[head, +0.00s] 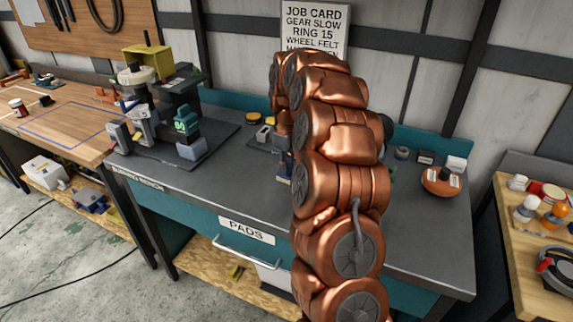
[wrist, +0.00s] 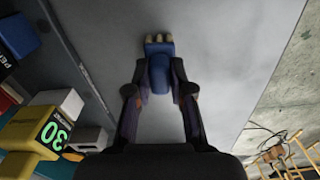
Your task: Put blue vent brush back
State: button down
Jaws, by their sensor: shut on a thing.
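The blue vent brush (wrist: 159,76) shows in the wrist view, with a blue body and pale tufts at its far end. My gripper (wrist: 160,92) has its two dark fingers on either side of the brush and is shut on it. The brush is over a plain grey surface; I cannot tell whether it touches it. The brush's storage place cannot be made out.
A wooden bench (head: 60,120) stands left, another table (head: 535,250) right. In the wrist view, yellow and blue items lie left.

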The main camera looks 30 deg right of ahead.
jog(key=shift+f, duration=0.2)
jog(key=c, duration=0.9)
grip_release()
jog(key=shift+c, duration=0.2)
jog(key=shift+r, duration=0.1)
notch_tip(320, 180, up, 12)
